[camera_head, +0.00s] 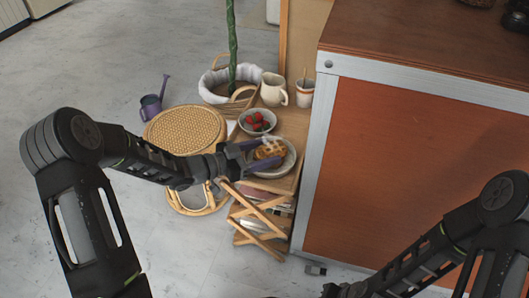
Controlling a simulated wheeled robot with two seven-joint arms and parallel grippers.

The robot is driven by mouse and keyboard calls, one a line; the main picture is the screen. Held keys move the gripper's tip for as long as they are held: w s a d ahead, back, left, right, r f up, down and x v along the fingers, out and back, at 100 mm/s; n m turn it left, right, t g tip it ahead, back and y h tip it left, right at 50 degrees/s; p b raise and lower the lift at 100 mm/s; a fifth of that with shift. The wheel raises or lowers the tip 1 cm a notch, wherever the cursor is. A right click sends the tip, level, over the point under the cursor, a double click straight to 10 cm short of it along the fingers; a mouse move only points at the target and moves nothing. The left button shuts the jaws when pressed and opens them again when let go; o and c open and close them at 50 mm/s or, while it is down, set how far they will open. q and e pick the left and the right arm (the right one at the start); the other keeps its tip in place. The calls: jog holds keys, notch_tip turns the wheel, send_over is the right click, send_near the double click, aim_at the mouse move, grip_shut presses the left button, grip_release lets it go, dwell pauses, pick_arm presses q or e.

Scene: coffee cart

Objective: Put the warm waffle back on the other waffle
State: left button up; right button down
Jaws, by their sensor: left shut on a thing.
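A golden-brown waffle (270,149) shows over a pale round plate (288,168) on the small wooden stand beside the cart. My left gripper (266,154) reaches in from the left, with its fingers on either side of the waffle and shut on it. The fingers and the held waffle hide much of the plate. I cannot clearly make out a second waffle, or whether the held one touches anything below. My right arm is at the lower right, with its front end (345,290) at the bottom edge, mostly cut off.
A bowl of strawberries (257,122) stands just behind the plate. A cream jug (273,89) and a cup (305,93) are further back. A round wicker stool (185,130) is at left, with a purple watering can (151,106) beyond. The cart (415,160) walls the right.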

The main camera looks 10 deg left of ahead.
pick_arm(q)
jog(key=shift+f, duration=0.2)
jog(key=o, duration=1.5)
jog(key=shift+r, duration=0.1)
jog(key=shift+a+r, duration=0.1)
jog(key=shift+r, duration=0.05)
jog(key=shift+s+a+r, duration=0.1)
jog(key=shift+s+a, duration=0.2)
jog(key=p+v, duration=0.3)
jog(key=v, duration=0.7)
jog(key=shift+s, duration=0.15)
jog(key=shift+s+a, duration=0.25)
jog(key=shift+a, duration=0.05)
